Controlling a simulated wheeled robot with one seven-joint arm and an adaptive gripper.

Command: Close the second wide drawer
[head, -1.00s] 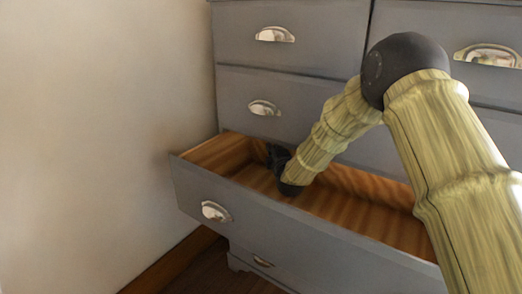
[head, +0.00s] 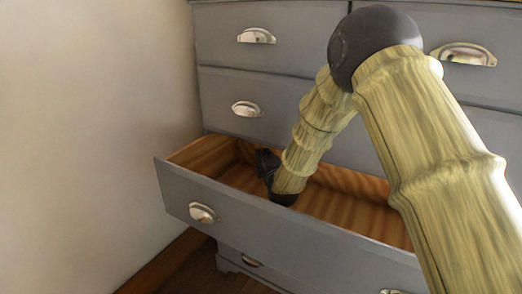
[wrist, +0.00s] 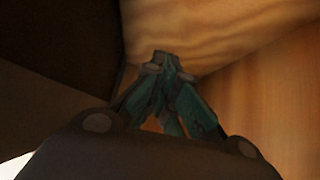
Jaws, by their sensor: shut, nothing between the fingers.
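The second wide drawer (head: 290,235) is pulled out of the grey chest, with a bare brown wooden inside and a silver cup handle (head: 203,213) on its grey front. My gripper (head: 265,160) is dark and sits over the open drawer near its back left part, behind the front panel. In the wrist view my gripper's teal fingers (wrist: 163,60) are together and empty, with wood grain close beyond the tips. I cannot tell whether they touch the wood. My arm hides part of the drawer's inside and the chest face behind it.
The upper wide drawer (head: 225,92) and the top drawers (head: 290,20) are shut. A lower drawer shows its handle (head: 252,263) below the open one. A pale wall (head: 80,130) stands close at the left, with dark floor at the bottom left.

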